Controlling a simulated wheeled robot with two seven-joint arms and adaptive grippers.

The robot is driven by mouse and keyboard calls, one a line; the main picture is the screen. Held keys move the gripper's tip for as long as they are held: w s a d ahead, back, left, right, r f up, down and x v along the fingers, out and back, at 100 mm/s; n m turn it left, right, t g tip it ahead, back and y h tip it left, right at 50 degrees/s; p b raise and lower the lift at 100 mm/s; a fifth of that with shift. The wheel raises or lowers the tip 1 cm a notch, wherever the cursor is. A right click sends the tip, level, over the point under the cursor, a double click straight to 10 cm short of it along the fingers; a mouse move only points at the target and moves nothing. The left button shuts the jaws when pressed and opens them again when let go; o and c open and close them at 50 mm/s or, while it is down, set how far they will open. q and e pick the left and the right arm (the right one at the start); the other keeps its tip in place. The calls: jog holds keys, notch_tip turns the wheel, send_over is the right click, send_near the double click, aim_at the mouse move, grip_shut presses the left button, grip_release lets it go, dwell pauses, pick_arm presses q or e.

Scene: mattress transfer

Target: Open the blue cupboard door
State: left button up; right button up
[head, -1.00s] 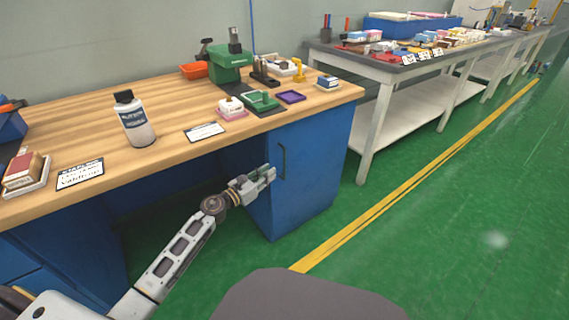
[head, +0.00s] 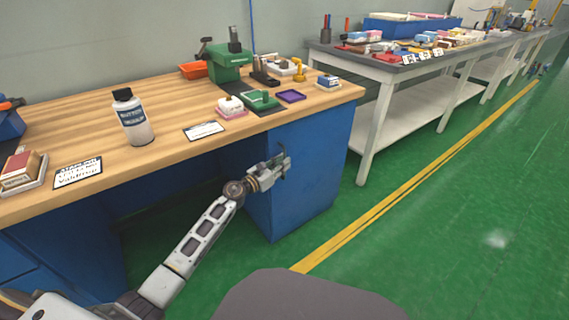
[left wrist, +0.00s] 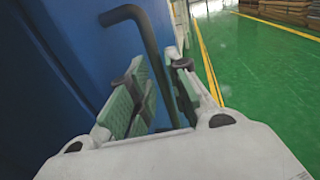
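The blue cupboard door (head: 315,180) is the flat front under the right end of the wooden workbench, and it looks closed. It also fills the left of the left wrist view (left wrist: 45,60). Its dark bar handle (left wrist: 148,38) runs down between the two fingers of my left gripper (left wrist: 160,72). The fingers are apart, with a gap visible around the bar; I cannot tell whether either finger touches it. In the head view my left gripper (head: 283,165) is at the handle and covers most of it. My right gripper is not in view.
The wooden benchtop (head: 75,120) overhangs the cupboard and carries a white bottle (head: 133,118), a green press (head: 230,65) and small trays. A white-legged table (head: 375,130) stands to the right. Green floor (head: 450,240) in front is clear, with a yellow line.

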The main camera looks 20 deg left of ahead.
pick_arm(q)
jog(key=shift+w+d, duration=0.35)
jog(key=shift+w, duration=0.3)
grip_shut()
